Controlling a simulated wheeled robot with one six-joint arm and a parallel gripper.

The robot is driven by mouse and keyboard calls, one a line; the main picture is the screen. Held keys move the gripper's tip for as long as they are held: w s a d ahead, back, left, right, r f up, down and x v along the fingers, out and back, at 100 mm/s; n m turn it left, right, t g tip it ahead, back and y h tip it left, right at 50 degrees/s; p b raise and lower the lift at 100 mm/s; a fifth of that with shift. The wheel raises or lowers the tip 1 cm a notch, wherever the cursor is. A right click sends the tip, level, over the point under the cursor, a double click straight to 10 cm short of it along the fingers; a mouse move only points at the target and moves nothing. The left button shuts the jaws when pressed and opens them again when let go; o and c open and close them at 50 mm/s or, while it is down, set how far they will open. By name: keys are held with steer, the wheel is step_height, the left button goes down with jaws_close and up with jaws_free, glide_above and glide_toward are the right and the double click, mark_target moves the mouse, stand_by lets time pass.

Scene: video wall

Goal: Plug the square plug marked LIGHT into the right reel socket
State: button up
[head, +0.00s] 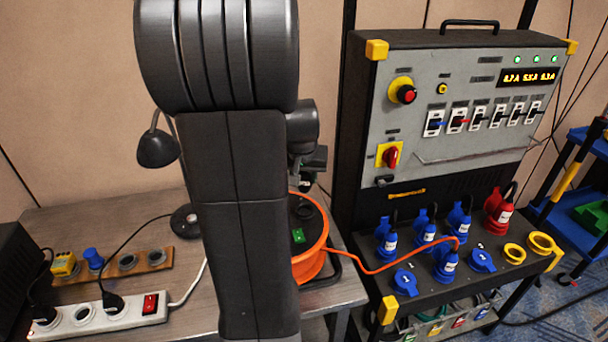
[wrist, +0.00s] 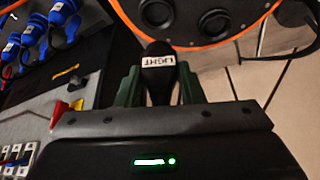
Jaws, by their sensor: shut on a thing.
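In the wrist view my gripper (wrist: 157,88) has its green fingers shut on a black plug (wrist: 158,80) whose white label reads LIGHT. The plug's front points toward the cable reel. The reel has an orange rim (wrist: 128,24) and dark round sockets; one socket (wrist: 156,12) is just beyond the plug and another socket (wrist: 215,22) is to its right. I cannot tell whether the plug touches the reel. In the head view the orange reel (head: 316,262) stands on the bench, partly hidden behind my arm.
A power distribution cabinet (head: 440,110) with blue and red plugs stands to the right. An orange cable (head: 375,268) runs from the reel to it. A white power strip (head: 130,318), a wooden socket board (head: 155,260) and a black desk lamp (head: 158,149) are at the left.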

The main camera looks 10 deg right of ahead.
mark_target(304, 188)
steer(key=shift+f+b, duration=2.2)
steer(key=shift+f, duration=0.75)
steer(key=shift+s+f+b, duration=0.1)
steer(key=shift+f+b, duration=0.85)
steer(key=shift+f, duration=0.1)
steer(key=o, duration=1.6)
steer(key=shift+c, duration=0.2)
steer(key=shift+r, duration=0.15)
steer(key=shift+r+p, duration=2.3)
steer(key=shift+r, duration=0.65)
